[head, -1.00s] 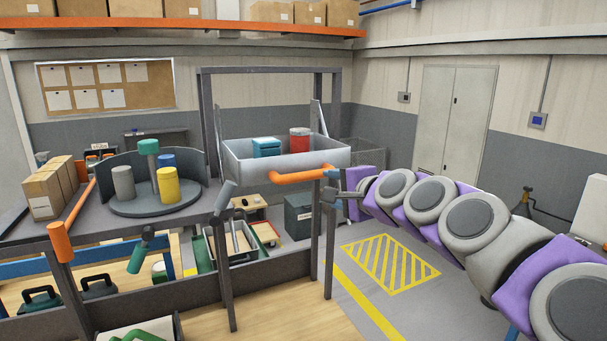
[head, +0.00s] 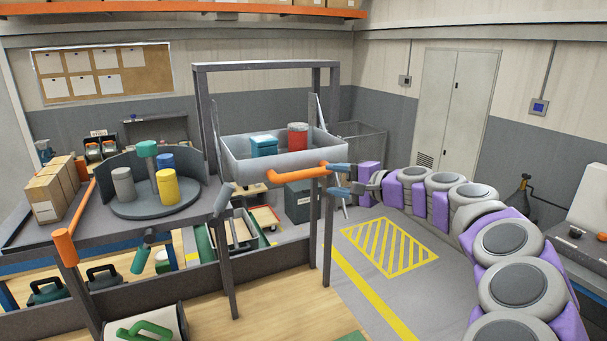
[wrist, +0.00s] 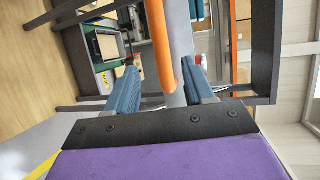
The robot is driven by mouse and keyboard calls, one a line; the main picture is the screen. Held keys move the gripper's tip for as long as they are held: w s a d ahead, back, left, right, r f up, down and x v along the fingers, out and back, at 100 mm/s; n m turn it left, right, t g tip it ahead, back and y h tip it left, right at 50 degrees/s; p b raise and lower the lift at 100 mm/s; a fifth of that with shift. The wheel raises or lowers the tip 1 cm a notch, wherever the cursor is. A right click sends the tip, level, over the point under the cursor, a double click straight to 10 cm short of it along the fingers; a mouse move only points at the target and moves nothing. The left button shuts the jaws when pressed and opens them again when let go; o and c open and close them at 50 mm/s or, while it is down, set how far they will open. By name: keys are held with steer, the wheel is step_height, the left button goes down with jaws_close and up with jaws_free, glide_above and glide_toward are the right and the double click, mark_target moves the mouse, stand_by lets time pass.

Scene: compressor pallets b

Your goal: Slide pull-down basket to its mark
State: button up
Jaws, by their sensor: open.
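The pull-down basket (head: 285,165) is a pale grey open tray hung in a dark metal frame. It holds a teal box (head: 263,145) and a red canister (head: 297,137). Its orange bar handle (head: 295,173) runs along the front. My gripper (head: 337,180) is open at the handle's right end, with its blue fingers spread. In the wrist view the orange handle (wrist: 158,40) appears between the open fingers of my gripper (wrist: 160,85); I cannot tell whether they touch it. I cannot make out a mark for the basket.
A dark workbench at left bears a round turntable (head: 158,207) with several canisters and small cartons (head: 55,187). A dark frame post (head: 328,240) stands below my gripper. The floor with a yellow hatched area (head: 390,246) is clear at right.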

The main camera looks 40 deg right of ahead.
mark_target(306, 176)
steer(key=x, duration=0.3)
steer(key=shift+w+d+f, duration=0.15)
steer(key=shift+w+d, duration=0.15)
steer(key=shift+w, duration=0.05)
steer(key=x, duration=0.2)
steer(key=a+x, duration=0.1)
steer(key=x, duration=0.3)
steer(key=shift+w+a+p, duration=0.3)
steer(key=shift+a+p, duration=0.1)
steer(key=shift+w+d, duration=0.1)
steer(key=shift+w, duration=0.3)
steer(key=shift+d, duration=0.5)
steer(key=shift+a, duration=0.35)
steer(key=c, duration=0.6)
jaws_close()
